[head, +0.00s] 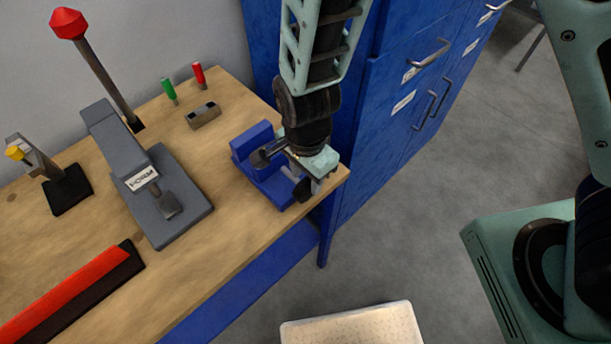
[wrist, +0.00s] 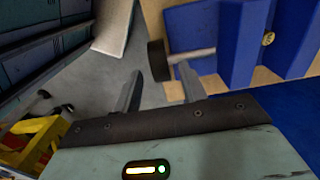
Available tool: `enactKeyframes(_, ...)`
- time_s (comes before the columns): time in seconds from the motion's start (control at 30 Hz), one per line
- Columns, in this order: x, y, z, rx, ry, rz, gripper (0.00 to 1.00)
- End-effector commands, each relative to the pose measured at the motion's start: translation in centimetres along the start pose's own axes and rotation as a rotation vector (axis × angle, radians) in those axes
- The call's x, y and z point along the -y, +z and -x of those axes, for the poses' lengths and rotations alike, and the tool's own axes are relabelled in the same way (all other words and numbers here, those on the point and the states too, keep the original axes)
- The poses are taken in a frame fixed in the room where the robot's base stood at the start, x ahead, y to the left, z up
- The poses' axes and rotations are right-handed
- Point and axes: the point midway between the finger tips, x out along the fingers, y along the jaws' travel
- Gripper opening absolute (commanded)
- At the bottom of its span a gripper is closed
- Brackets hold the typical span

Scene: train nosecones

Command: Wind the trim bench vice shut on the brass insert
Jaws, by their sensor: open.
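The blue bench vice (head: 258,172) sits at the bench's right front corner. In the wrist view its blue jaws (wrist: 236,45) fill the upper right. A small round brass piece (wrist: 268,39), apparently the insert, shows between the blue jaws. A grey rod (wrist: 192,55) runs left from the vice to a dark knob (wrist: 157,60). My gripper (head: 310,183) points down over the vice's right end. In the wrist view its open fingers (wrist: 161,80) stand on either side of the knob; contact cannot be told. In the head view my gripper hides part of the vice.
A grey press (head: 146,180) with a red-topped lever stands left on the wooden bench (head: 215,245). A small block (head: 203,115) and green and red tools stand behind. A blue cabinet (head: 385,100) rises close behind my arm. Grey floor lies open to the right.

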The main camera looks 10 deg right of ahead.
Motion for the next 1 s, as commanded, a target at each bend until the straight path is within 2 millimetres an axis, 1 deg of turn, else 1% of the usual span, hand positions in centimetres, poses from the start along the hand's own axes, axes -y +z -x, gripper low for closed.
enactKeyframes(0.03,0.0,-0.1,-0.8,-0.001,0.002,-0.002,0.42)
enactKeyframes(0.2,0.0,0.0,-2.4,0.0,0.0,-0.001,0.42)
enactKeyframes(0.33,0.1,0.0,-2.9,0.0,-0.001,-0.001,0.42)
enactKeyframes(0.57,0.1,0.0,-2.9,0.0,-0.002,0.0,0.42)
enactKeyframes(0.6,0.1,0.0,-2.9,0.0,-0.002,0.0,0.36)
enactKeyframes(0.67,0.1,0.0,-2.9,0.0,-0.002,0.0,0.2)
enactKeyframes(0.7,0.1,0.0,-2.9,0.0,-0.002,0.0,0.08)
enactKeyframes(0.73,0.1,0.0,-2.9,0.0,-0.002,0.0,0.0)
enactKeyframes(1.0,0.1,-0.1,-3.0,0.009,-0.002,-0.002,0.0)
